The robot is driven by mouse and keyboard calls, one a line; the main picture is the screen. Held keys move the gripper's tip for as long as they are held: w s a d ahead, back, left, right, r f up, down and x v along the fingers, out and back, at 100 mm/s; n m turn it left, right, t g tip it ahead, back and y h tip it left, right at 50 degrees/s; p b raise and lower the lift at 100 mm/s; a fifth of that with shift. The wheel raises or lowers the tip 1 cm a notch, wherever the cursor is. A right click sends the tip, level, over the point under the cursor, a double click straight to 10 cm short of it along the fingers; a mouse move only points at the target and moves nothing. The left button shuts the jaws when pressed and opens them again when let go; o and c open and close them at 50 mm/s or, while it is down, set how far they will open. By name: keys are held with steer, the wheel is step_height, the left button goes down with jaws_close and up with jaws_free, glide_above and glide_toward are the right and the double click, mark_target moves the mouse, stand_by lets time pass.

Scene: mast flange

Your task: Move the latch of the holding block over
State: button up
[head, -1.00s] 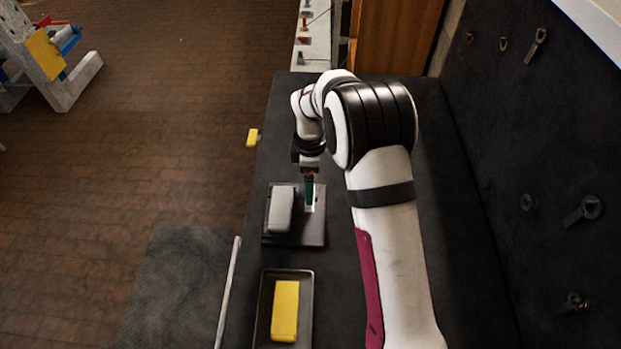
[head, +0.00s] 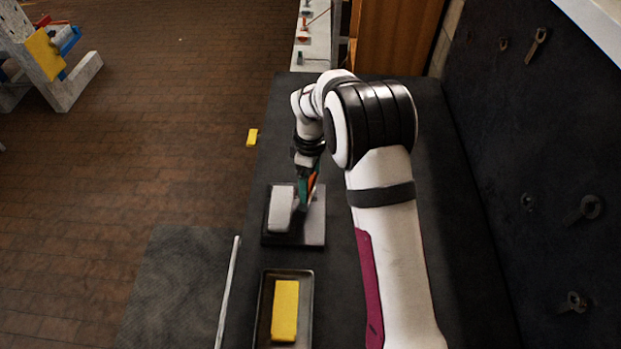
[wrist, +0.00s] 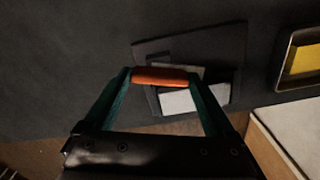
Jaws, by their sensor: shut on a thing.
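The holding block is a dark square plate (head: 315,232) on the bench, with a raised light grey block (head: 281,210) on its left half. In the wrist view the plate (wrist: 232,45) and the pale block (wrist: 185,100) lie beyond my fingers. My gripper (head: 305,200) reaches down, tilted, over the plate at the right side of the grey block. Its teal fingers are shut on an orange bar (wrist: 160,77), which seems to be the latch's handle. How the bar joins the block is hidden by the fingers.
A dark tray (head: 262,305) with a yellow block (head: 285,310) stands nearer on the bench. Another yellow piece (head: 252,137) is at the bench's left edge. Tools hang on the dark wall at right. The bench beyond the plate is clear.

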mark_target(310, 182)
steer(key=m, duration=1.1)
steer(key=shift+m, duration=1.7)
steer(key=o, duration=1.1)
steer(key=shift+c, duration=0.2)
steer(key=shift+r, duration=0.15)
step_height(310, 182, up, 16)
steer(key=shift+f, duration=0.2)
